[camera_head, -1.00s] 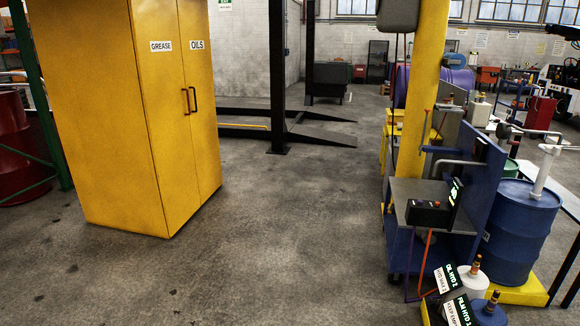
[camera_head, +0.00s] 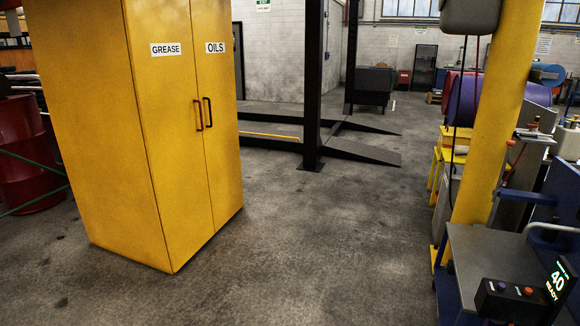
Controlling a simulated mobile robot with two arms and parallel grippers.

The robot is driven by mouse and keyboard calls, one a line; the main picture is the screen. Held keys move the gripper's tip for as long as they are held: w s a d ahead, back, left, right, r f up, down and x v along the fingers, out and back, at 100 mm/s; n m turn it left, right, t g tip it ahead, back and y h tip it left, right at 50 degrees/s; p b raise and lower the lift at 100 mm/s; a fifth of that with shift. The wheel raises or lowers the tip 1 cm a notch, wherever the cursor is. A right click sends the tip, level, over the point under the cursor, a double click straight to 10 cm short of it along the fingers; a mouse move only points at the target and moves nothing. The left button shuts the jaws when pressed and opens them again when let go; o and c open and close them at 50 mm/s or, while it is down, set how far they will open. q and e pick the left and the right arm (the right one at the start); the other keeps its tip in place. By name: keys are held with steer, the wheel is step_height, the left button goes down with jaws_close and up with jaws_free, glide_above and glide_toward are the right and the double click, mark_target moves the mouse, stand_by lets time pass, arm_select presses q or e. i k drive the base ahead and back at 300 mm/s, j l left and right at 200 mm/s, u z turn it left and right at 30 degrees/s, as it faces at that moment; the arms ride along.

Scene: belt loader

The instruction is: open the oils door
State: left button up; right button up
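A tall yellow cabinet (camera_head: 95,130) stands at the left, with two doors side by side on its front. The left door carries a GREASE label (camera_head: 166,49) and a reddish-brown handle (camera_head: 198,115). The oils door (camera_head: 220,150) is the right one, with an OILS label (camera_head: 215,47) and a black handle (camera_head: 208,112). Both doors look shut, and the handles sit close together at the middle seam. Neither of my grippers shows in the view.
Open concrete floor (camera_head: 320,250) lies in front of and right of the cabinet. A black post (camera_head: 313,90) with low ramps (camera_head: 360,150) stands behind. At right are a yellow column (camera_head: 495,120) and a grey-topped cart (camera_head: 485,255) with a control box. A red drum (camera_head: 22,150) is at far left.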

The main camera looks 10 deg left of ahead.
mark_target(211, 20)
steer(key=i+u, duration=0.35)
steer(key=i, duration=2)
steer(key=i+u, duration=0.15)
steer(key=i, duration=0.25)
steer(key=i+l+u, duration=0.15)
steer(key=i, duration=0.25)
steer(key=i+l+u, duration=0.15)
steer(key=i, duration=0.2)
